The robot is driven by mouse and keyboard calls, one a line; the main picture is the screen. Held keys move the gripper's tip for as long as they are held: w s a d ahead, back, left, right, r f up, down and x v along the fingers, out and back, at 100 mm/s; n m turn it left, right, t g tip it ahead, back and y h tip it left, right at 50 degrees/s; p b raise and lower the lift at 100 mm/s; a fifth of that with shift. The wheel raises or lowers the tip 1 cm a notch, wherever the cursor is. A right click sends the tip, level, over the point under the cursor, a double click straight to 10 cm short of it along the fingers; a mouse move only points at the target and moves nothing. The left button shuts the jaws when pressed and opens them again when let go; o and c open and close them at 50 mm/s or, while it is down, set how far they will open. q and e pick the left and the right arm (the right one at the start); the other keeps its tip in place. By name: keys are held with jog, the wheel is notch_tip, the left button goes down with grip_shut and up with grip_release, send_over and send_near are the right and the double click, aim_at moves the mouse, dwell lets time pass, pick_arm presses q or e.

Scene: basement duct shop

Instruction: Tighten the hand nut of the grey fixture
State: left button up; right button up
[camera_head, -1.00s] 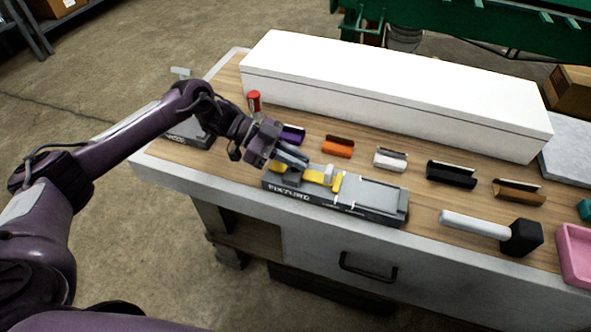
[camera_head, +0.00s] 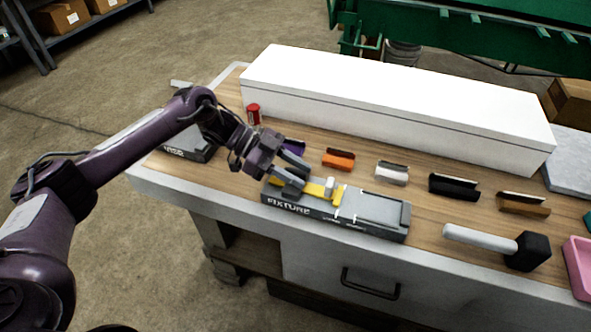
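The grey fixture (camera_head: 375,209) lies on the bench near its front edge, with "FIXTURE" on its front face. A yellow part with a small pale block (camera_head: 329,186) sits on its left half. My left gripper (camera_head: 284,181) is at the left end of the fixture, over the yellow part. Its fingers hide that end, and I cannot make out the hand nut or whether the fingers close on it. My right gripper is not in view.
A long white box (camera_head: 390,115) stands along the back. Purple, orange (camera_head: 339,159), white, black and brown angled pieces line up before it. A mallet (camera_head: 500,243) and pink tray (camera_head: 579,265) are at right.

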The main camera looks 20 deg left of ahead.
aim_at(289, 168)
pick_arm(q)
jog(key=b+v, duration=0.2)
jog(key=v, duration=0.4)
jog(key=shift+a, duration=0.35)
jog(key=shift+a+r, duration=0.35)
jog(key=shift+a, duration=0.15)
